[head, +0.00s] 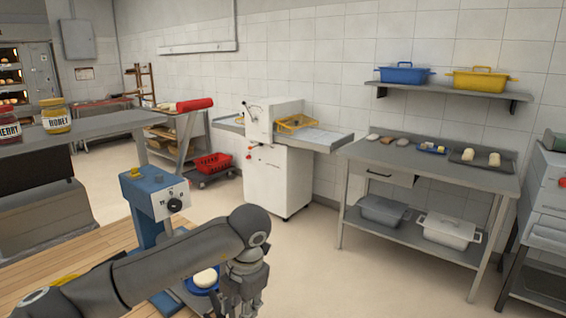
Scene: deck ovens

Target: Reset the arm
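My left arm reaches in from the bottom left, and its gripper (246,294) hangs down at the bottom middle. Its fingers overlap in this view, so I cannot tell whether it is open or shut. Just left of it, a pale round piece (206,278) lies on a blue dish (203,291), partly hidden by the arm. A blue machine with a dial (158,194) stands behind the arm at the wooden table. My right gripper is not in view.
The wooden table (113,241) is at the lower left. A grey shelf with jars (57,121) is above it. A white machine (278,180) and a steel table (450,175) stand against the wall. The floor between is clear.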

